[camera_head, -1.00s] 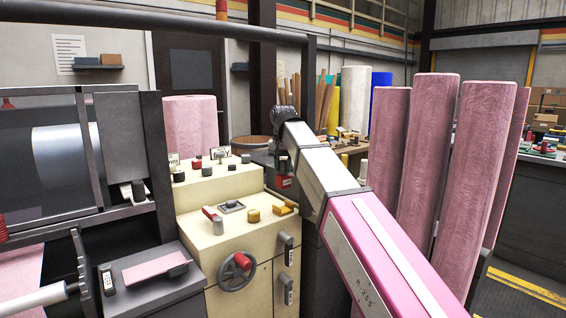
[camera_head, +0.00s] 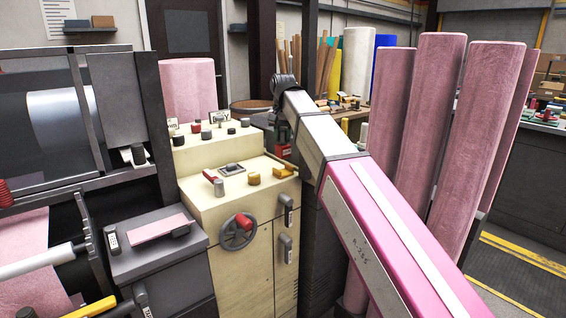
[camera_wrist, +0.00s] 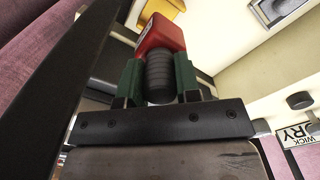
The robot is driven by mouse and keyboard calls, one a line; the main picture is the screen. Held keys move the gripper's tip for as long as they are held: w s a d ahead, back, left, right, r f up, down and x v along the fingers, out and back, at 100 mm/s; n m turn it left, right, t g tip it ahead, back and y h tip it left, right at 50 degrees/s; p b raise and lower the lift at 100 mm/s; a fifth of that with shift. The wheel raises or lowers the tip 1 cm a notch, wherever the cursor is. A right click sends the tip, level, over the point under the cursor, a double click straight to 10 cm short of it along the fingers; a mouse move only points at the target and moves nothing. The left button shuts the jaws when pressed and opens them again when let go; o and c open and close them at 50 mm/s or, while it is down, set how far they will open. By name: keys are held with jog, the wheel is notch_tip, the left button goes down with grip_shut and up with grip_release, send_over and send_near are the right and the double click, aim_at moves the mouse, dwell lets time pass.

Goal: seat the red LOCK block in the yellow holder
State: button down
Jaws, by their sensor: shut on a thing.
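The red block (camera_head: 283,151) hangs at the end of my arm, just behind and above the yellow holder (camera_head: 284,172) in the head view. The holder sits at the back right of the cream console top. My gripper (camera_head: 282,133) is small and partly hidden by my arm there. In the wrist view, my gripper (camera_wrist: 159,76) has its green fingers shut on a dark ribbed part of the red block (camera_wrist: 160,35). A yellow piece, probably the holder (camera_wrist: 212,12), lies beyond the block at the top. A gap shows between them.
A raised panel with several knobs stands behind. Pink rolls (camera_head: 470,140) stand to the right of my arm.

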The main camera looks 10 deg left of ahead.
aim_at(283, 144)
jog(key=shift+f, duration=0.2)
jog(key=shift+f, duration=1.5)
jog(key=shift+f, duration=1.3)
dwell(1.3)
jog(key=c, duration=0.8)
grip_release()
jog(key=shift+o, duration=0.2)
notch_tip(283, 144, up, 11)
jog(key=shift+f, duration=0.1)
